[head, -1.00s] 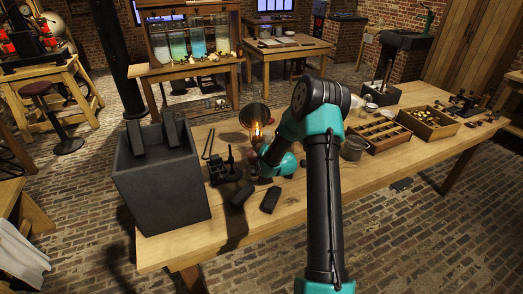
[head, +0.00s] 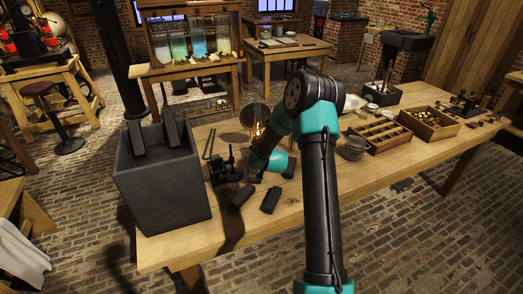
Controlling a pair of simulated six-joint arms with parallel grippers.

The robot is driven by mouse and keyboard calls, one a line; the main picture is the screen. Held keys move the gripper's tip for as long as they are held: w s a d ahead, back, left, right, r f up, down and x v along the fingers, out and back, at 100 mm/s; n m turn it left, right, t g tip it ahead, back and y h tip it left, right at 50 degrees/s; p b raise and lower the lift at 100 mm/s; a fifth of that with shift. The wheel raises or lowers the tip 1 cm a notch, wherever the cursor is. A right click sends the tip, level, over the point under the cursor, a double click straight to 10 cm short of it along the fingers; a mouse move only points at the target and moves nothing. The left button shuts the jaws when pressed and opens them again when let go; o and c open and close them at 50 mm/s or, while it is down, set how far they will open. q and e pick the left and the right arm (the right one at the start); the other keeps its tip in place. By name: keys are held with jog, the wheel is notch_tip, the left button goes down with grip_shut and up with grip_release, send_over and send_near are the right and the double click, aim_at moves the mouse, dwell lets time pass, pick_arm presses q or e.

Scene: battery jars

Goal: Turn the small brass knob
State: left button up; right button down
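The small brass knob cannot be made out in the head view. A small black fixture with upright posts (head: 222,170) stands on the wooden table (head: 300,212), right of a big dark grey jar (head: 165,190). My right arm comes in from the bottom and bends over the table. Its teal wrist is low, just right of the black fixture. My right gripper (head: 250,172) is small and dark there, partly hidden by the wrist; its fingers cannot be told apart. I cannot tell whether it touches anything. My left gripper is not in view.
Two black blocks (head: 270,200) lie on the table in front of the fixture. A lit lamp (head: 258,129) with a round disc stands behind. A metal cup (head: 353,148) and wooden trays (head: 378,135) are to the right. The table's front is mostly clear.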

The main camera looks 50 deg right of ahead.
dwell(0.4)
jog(key=c, duration=1)
grip_release()
jog(key=shift+s+a, duration=0.1)
jog(key=v, duration=1.7)
jog(key=shift+a, duration=0.15)
